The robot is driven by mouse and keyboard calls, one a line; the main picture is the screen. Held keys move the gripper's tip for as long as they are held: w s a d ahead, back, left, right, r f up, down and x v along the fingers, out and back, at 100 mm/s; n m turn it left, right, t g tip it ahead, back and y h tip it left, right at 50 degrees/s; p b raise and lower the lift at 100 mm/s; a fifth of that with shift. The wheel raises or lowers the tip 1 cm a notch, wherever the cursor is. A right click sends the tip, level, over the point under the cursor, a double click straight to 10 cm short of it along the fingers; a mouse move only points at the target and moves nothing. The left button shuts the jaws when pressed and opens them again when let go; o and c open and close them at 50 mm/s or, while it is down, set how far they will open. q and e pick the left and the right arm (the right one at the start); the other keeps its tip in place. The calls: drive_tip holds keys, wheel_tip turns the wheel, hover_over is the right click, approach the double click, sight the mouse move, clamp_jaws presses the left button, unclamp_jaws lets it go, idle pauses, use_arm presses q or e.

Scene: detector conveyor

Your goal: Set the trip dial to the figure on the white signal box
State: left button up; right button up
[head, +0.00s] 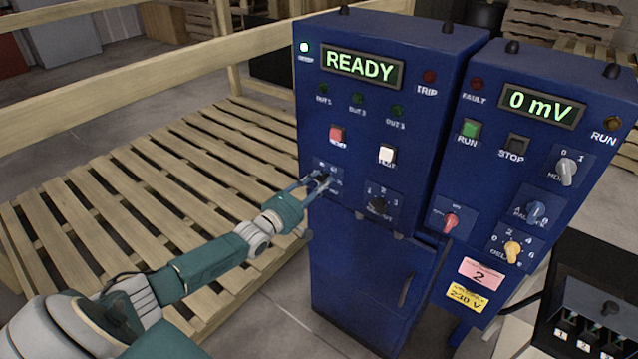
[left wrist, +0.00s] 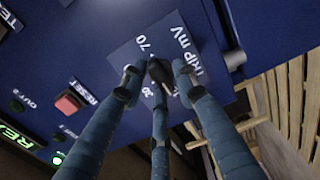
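The trip dial is a small black knob on a blue label plate, low on the left blue cabinet (head: 345,215). In the left wrist view the knob (left wrist: 160,72) shows beside the words "TRIP mV" and the figures 70 and 30. My left gripper (head: 318,180) is at this dial, and its fingers hide most of it in the head view. In the left wrist view its three fingers (left wrist: 157,85) surround the knob; I cannot tell whether they press on it. The knob's pointer setting is not readable. I cannot make out a white signal box. My right gripper is not in view.
The cabinet's display (head: 362,67) reads READY. A red button (head: 337,134), a white button (head: 387,155) and another black dial (head: 378,204) sit close to my left gripper. The right cabinet's display (head: 541,104) reads 0 mV. A slatted wooden pallet (head: 150,190) lies at left.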

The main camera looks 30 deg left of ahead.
use_arm(q)
drive_tip(key=shift+r, duration=0.2)
clamp_jaws()
drive_tip(key=shift+m, duration=0.7)
drive_tip(key=m+b, duration=0.1)
drive_tip(key=m, duration=0.3)
drive_tip(key=shift+d, duration=0.15)
drive_tip(key=shift+f+m+b, duration=0.2)
drive_tip(key=shift+m+b, duration=1.1)
drive_tip(key=shift+m, duration=3.75)
drive_tip(key=shift+f+m+b, duration=0.2)
drive_tip(key=shift+m+b, duration=1.1)
drive_tip(key=shift+m, duration=3.8)
drive_tip(key=shift+f+m+b, duration=0.2)
drive_tip(key=shift+m+b, duration=1.1)
drive_tip(key=shift+m, duration=3.75)
drive_tip(key=shift+a, duration=0.2)
